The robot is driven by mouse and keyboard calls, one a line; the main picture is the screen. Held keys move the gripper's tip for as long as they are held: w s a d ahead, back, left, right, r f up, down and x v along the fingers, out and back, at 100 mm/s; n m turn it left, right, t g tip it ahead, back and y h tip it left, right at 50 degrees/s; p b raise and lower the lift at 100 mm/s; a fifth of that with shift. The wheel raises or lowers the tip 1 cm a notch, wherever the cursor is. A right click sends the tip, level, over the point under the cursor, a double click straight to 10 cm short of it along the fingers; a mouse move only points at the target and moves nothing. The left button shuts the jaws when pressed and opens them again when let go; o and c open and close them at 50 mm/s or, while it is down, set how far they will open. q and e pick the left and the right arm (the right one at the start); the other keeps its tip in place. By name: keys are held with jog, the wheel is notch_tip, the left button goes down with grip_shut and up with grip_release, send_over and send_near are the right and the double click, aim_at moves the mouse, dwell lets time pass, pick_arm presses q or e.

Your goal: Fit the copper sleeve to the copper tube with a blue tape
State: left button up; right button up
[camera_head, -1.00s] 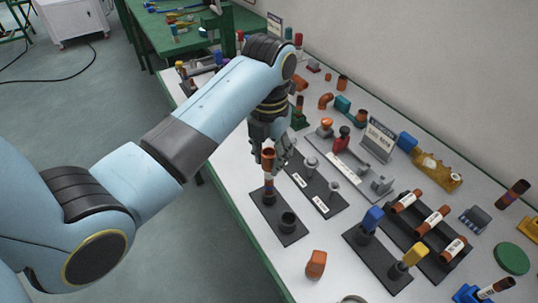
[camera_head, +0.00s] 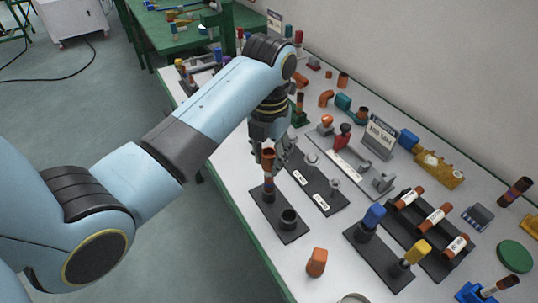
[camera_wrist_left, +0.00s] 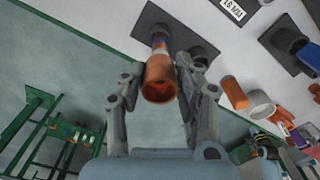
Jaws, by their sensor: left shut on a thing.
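The copper sleeve (camera_head: 268,157) is upright between the fingers of my left gripper (camera_head: 276,158), which is shut on it. In the left wrist view, the sleeve (camera_wrist_left: 160,80) shows its open end between the two fingers (camera_wrist_left: 158,92). The copper tube with blue tape (camera_head: 268,188) stands upright in a black holder plate (camera_head: 270,208), directly below the sleeve and roughly in line with it. The tube (camera_wrist_left: 159,41) also shows beyond the sleeve in the left wrist view. The join is partly hidden, so I cannot tell how far the sleeve is around the tube. My right gripper is out of view.
An empty black socket (camera_head: 289,218) is beside the tube on the plate. A loose orange-copper fitting (camera_head: 316,262) lies near the front edge. Labelled tubes lie in a black rack (camera_head: 451,262) at right. A grey-tool plate (camera_head: 318,186) is close behind the gripper.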

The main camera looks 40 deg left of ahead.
pick_arm(q)
jog(key=shift+f+b, duration=0.9)
jog(key=shift+f, duration=0.15)
jog(key=o, duration=1)
jog(key=shift+o, duration=0.2)
jog(key=shift+r, duration=0.1)
notch_tip(320, 180, up, 7)
jog(key=shift+r, duration=0.2)
